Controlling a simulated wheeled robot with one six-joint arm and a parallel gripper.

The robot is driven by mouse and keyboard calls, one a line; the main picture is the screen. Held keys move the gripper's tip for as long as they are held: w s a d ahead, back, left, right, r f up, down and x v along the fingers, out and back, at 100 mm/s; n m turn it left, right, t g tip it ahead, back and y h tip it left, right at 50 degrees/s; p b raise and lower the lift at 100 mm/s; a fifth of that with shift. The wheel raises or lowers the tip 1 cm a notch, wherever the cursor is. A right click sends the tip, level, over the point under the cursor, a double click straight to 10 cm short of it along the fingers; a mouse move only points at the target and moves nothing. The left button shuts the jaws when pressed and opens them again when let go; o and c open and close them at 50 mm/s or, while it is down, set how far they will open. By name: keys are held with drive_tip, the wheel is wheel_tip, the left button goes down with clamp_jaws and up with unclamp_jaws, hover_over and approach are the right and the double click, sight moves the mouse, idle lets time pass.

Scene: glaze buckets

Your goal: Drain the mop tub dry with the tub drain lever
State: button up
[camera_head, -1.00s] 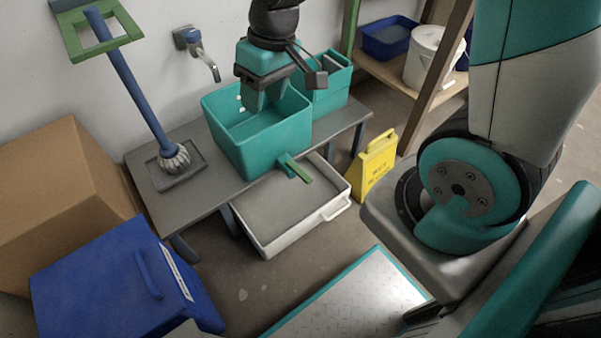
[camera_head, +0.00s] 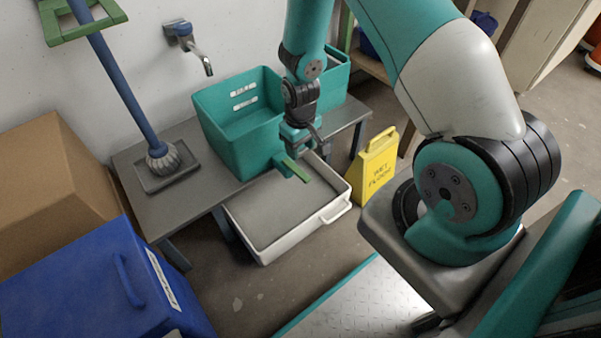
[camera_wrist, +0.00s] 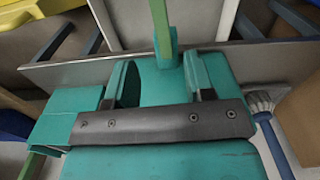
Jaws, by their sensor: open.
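The mop tub (camera_head: 240,118) is a teal open box on a grey bench, with white marks on its inner back wall. Its bottom is out of sight, so I cannot tell how much water it holds. The green drain lever (camera_head: 297,171) sticks out from a teal outlet low on the tub's front. My gripper (camera_head: 305,150) is just above and behind the lever, by the tub's front right. In the wrist view my gripper (camera_wrist: 162,68) is open and empty, and the lever (camera_wrist: 160,25) lies ahead, in line with the gap between the fingers.
A white basin (camera_head: 341,206) with a grey inside stands on the floor below the lever. A yellow wet-floor sign (camera_head: 376,168) is to its right. A smaller teal bin (camera_head: 334,82) adjoins the tub. A mop (camera_head: 128,85) stands on the bench's left; a blue box (camera_head: 95,285) is front left.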

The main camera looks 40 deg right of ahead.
sight(300, 172)
wheel_tip(300, 172, down, 10)
drive_tip(key=b, duration=0.2)
drive_tip(key=shift+b, duration=0.35)
drive_tip(key=shift+c, duration=0.5)
clamp_jaws()
